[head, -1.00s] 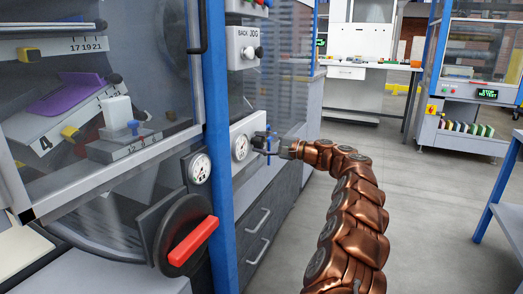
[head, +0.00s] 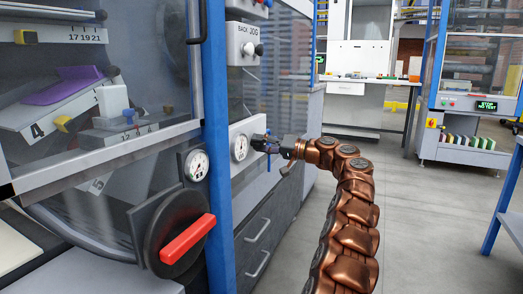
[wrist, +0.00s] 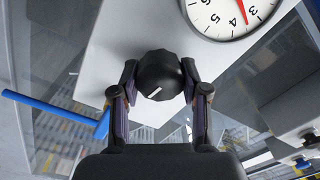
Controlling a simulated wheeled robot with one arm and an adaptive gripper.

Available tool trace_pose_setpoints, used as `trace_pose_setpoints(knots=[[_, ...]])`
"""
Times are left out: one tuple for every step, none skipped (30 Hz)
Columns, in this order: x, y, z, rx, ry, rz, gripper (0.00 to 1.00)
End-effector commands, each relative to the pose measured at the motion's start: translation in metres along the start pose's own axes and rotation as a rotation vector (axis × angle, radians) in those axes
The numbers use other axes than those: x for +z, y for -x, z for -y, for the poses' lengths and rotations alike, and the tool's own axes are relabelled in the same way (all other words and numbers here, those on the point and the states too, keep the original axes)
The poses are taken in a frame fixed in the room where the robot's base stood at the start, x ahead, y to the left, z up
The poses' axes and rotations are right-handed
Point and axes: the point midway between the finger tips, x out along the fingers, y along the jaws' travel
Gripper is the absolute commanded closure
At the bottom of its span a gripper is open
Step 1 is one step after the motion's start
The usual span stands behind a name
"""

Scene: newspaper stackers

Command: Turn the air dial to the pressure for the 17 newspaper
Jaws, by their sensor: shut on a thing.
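The air dial (wrist: 160,76) is a round black knob with a white mark on a pale panel. The mark points to the lower left in the wrist view. My gripper (wrist: 160,84) is shut on the dial, one finger on each side.
A blue bar (wrist: 45,113) runs close to the left finger in the wrist view. A second gauge (head: 196,164) and a red-handled black rotary switch (head: 187,240) are left of the blue post (head: 217,150). A scale marked 17 19 21 (head: 85,37) shows upper left.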

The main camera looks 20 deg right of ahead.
Motion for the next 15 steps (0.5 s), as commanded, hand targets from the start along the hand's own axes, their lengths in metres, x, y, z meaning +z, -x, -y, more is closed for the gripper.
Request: trace_pose_setpoints(knots=[[0.0009, 0.0005, -0.0018, 0.000, 0.028, 0.000, 0.90], [0.0008, 0.0004, -0.0018, 0.001, 0.045, 0.000, 0.90], [0.0008, 0.0004, -0.0017, 0.001, 0.064, 0.001, 0.90], [0.0007, 0.0004, -0.0016, 0.001, 0.078, 0.001, 0.90], [0.0006, 0.0004, -0.0016, 0.002, 0.091, 0.001, 0.90], [0.0005, 0.0004, -0.0014, 0.002, 0.106, 0.002, 0.90], [0.0004, 0.0004, -0.0012, 0.002, 0.116, 0.002, 0.90], [0.0002, 0.0004, -0.0010, 0.002, 0.125, 0.002, 0.90], [0.0001, 0.0004, -0.0008, 0.002, 0.136, 0.002, 0.90], [0.0000, 0.0004, -0.0007, 0.002, 0.143, 0.002, 0.90], [-0.0001, 0.0004, -0.0005, 0.002, 0.149, 0.002, 0.90], [-0.0002, 0.0004, -0.0003, 0.002, 0.155, 0.002, 0.90], [-0.0003, 0.0004, -0.0003, 0.002, 0.159, 0.002, 0.90], [-0.0004, 0.0004, -0.0002, 0.002, 0.162, 0.002, 0.90], [-0.0004, 0.0004, -0.0001, 0.002, 0.165, 0.003, 0.90]])
